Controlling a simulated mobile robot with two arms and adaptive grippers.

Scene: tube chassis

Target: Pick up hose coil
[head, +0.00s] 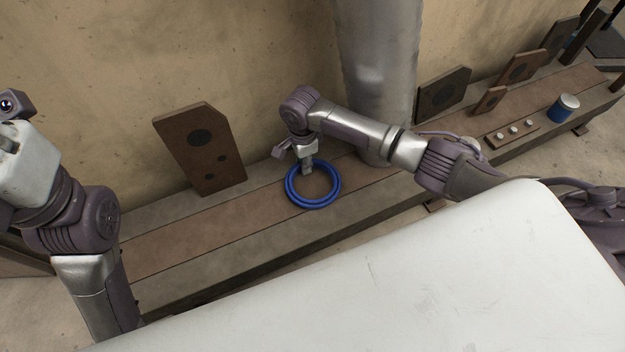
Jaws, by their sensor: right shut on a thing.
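The hose coil (330,200) is a blue ring of hose at the wooden bench, in the middle of the head view. My right gripper (307,170) points down at the far rim of the coil and is shut on it. The coil appears at or just above the bench top; I cannot tell which. The fingertips are small and partly hidden. My left arm stands at the left edge, and its gripper fingers cannot be made out.
The long bench (190,237) runs along a stained wall. A brown plate with holes (195,165) stands left of the coil. A grey column (375,60) rises behind my right arm. Further right are upright plates (445,92), a strip with knobs (513,131) and a blue can (563,108).

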